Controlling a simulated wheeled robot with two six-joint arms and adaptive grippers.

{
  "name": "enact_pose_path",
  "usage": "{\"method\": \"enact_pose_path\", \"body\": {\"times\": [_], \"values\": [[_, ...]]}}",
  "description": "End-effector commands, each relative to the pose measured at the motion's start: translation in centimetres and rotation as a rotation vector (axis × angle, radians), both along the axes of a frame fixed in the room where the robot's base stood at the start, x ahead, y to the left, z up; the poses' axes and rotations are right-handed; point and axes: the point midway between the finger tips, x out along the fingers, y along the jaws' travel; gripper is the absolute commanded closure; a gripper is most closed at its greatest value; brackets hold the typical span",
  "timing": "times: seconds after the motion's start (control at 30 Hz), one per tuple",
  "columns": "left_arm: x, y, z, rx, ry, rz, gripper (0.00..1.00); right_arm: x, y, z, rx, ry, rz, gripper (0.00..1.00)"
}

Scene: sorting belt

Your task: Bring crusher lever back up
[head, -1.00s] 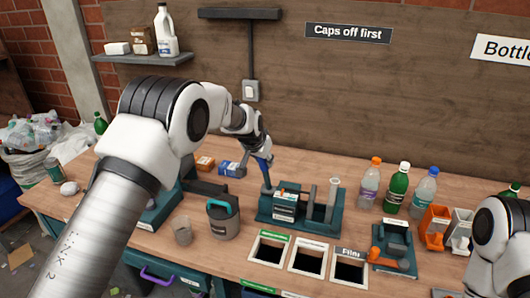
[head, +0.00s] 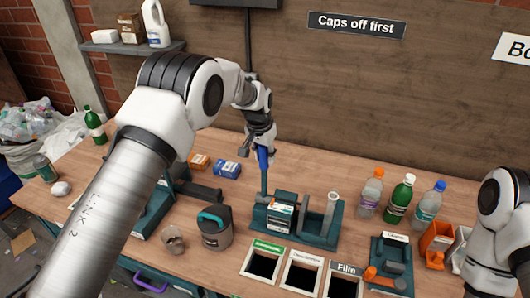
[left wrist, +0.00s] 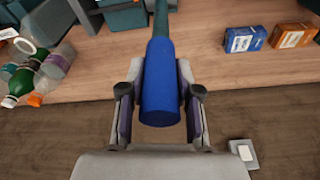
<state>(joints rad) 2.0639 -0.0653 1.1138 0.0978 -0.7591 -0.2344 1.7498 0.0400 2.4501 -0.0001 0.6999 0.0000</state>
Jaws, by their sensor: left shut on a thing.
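The crusher (head: 320,236) is a dark teal machine on the wooden bench, with a labelled block and a pale upright post. Its lever (head: 264,182) is a teal rod with a blue handle, standing nearly upright at the crusher's left end. My left gripper (head: 262,152) is shut on the blue handle. In the left wrist view the blue handle (left wrist: 160,88) sits between the two fingers (left wrist: 160,100), and the rod runs away from it. My right arm shows at the right edge of the head view, but its gripper is out of the picture.
Blue (head: 227,169) and orange (head: 200,161) boxes lie left of the lever. A grey canister (head: 215,230) and a cup (head: 172,241) stand in front. Several bottles (head: 403,195) stand to the right. Labelled bench openings (head: 302,272) lie in front of the crusher.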

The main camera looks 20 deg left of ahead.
Motion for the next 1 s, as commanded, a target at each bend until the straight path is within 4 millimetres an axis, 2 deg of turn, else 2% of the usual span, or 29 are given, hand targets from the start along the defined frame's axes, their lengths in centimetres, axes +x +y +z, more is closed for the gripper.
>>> {"method": "enact_pose_path", "body": {"times": [0.13, 0.17, 0.2, 0.57, 0.67, 1.0], "values": [[0.2, 0.0, 0.3, 0.0, -0.01, 0.0, 1.0, 0.0, 0.0, 0.0, 0.0, 0.0, 0.0, 0.42], [0.3, 0.0, 0.3, 0.0, -0.01, 0.0, 0.57, 0.0, 0.0, 0.0, 0.0, 0.0, 0.0, 0.42], [0.3, 0.0, 0.3, 0.0, -0.01, 0.0, 0.43, 0.0, 0.0, 0.0, 0.0, 0.0, 0.0, 0.42], [0.1, 0.0, 0.6, -0.001, -0.007, 0.0, 0.42, 0.0, 0.0, 0.0, 0.0, 0.0, 0.0, 0.42], [-0.1, 0.1, 1.9, 0.0, -0.008, 0.0, 0.42, 0.0, 0.0, 0.0, 0.0, 0.0, 0.0, 0.42], [-1.6, 0.5, 9.9, -0.001, -0.009, 0.0, 0.42, 0.0, 0.0, 0.0, 0.0, 0.0, 0.0, 0.42]]}}
